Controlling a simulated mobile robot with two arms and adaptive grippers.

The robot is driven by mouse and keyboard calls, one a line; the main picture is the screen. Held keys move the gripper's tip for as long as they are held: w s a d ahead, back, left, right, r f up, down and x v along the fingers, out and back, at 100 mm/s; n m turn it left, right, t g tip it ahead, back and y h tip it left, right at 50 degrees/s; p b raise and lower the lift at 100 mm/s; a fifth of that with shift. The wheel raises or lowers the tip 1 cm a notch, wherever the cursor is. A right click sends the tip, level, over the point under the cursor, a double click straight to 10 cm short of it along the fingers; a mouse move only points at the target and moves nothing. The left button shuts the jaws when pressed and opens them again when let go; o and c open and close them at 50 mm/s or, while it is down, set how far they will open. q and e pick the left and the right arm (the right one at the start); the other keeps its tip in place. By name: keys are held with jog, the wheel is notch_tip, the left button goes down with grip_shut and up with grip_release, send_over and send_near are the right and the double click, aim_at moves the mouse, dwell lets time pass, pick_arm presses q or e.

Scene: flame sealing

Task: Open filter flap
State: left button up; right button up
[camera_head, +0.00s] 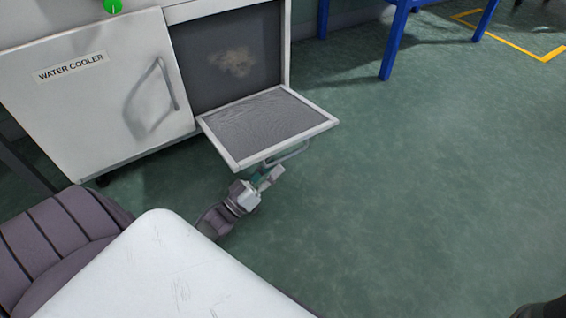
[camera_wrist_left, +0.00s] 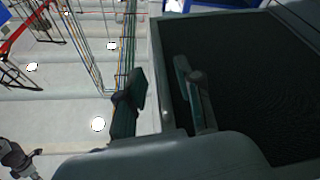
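The filter flap (camera_head: 270,125) is a grey mesh panel in a white frame. It is folded down, about level, at the bottom of the cabinet opening (camera_head: 228,55). Its bent handle (camera_head: 290,154) shows below the front edge. My left gripper (camera_head: 268,178) is just below that edge, close to the handle; whether it touches is unclear. In the left wrist view the two fingers of the left gripper (camera_wrist_left: 162,102) stand apart, and the flap's dark underside (camera_wrist_left: 235,85) fills the right. A dark jointed shape (camera_wrist_left: 18,158) at lower left may be my right arm.
The closed white door (camera_head: 95,95) labelled WATER COOLER, with its own handle (camera_head: 167,84), is left of the opening. Blue table legs (camera_head: 395,40) stand at the back.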

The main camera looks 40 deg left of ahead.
aim_at(282, 159)
pick_arm(q)
jog(key=b+x, duration=0.1)
jog(key=x, duration=0.2)
jog(key=shift+w+f, duration=0.1)
jog(key=shift+w, duration=0.15)
jog(key=shift+w+d+r+b, duration=0.1)
jog(key=shift+w+r+b, duration=0.15)
jog(key=shift+w+b, duration=0.05)
grip_shut()
